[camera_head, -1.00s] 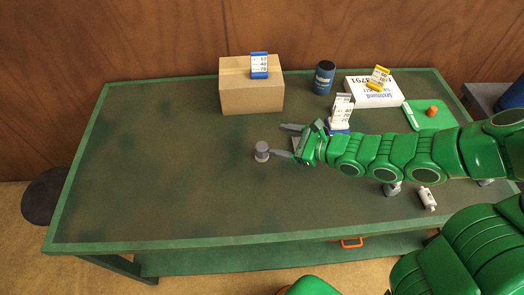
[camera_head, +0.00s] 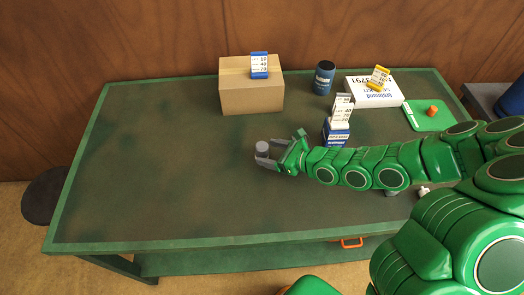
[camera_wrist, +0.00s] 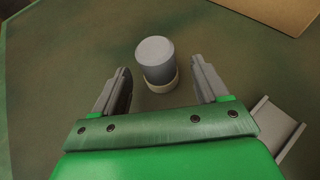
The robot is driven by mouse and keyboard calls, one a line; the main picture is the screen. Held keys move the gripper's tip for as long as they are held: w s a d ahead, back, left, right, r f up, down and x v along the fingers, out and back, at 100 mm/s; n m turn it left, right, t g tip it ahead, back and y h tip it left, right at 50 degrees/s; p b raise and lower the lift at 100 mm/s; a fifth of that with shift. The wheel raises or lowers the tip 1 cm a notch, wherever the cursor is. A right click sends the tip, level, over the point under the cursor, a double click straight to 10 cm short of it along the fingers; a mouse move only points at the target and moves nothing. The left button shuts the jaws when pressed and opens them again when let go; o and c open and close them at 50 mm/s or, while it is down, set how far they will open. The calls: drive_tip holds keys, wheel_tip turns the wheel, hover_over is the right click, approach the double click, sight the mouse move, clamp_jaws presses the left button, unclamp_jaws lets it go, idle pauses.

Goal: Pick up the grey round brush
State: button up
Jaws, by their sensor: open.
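The grey round brush (camera_wrist: 156,58) stands upright on the green table, a short grey cylinder with a pale band at its foot. In the wrist view it sits between and slightly beyond the tips of my gripper (camera_wrist: 162,80), with a visible gap on each side. My gripper is open, its two grey fingers spread around the brush. In the head view the brush (camera_head: 262,147) is partly hidden by my gripper (camera_head: 266,154), whose fingers lie on either side of it.
A cardboard box (camera_head: 252,95) stands behind the brush. A blue can (camera_head: 324,77), a white box (camera_head: 373,91), a blue-and-white stack (camera_head: 337,120) and a green board (camera_head: 430,115) with an orange piece stand to the right. The table's left half (camera_head: 150,170) is clear.

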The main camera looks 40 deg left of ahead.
sight(262, 151)
drive_tip(key=shift+x, duration=2.6)
drive_tip(key=shift+r, duration=0.15)
drive_tip(key=c, duration=1.1)
drive_tip(key=shift+o, duration=0.2)
drive_tip(key=shift+r, duration=5)
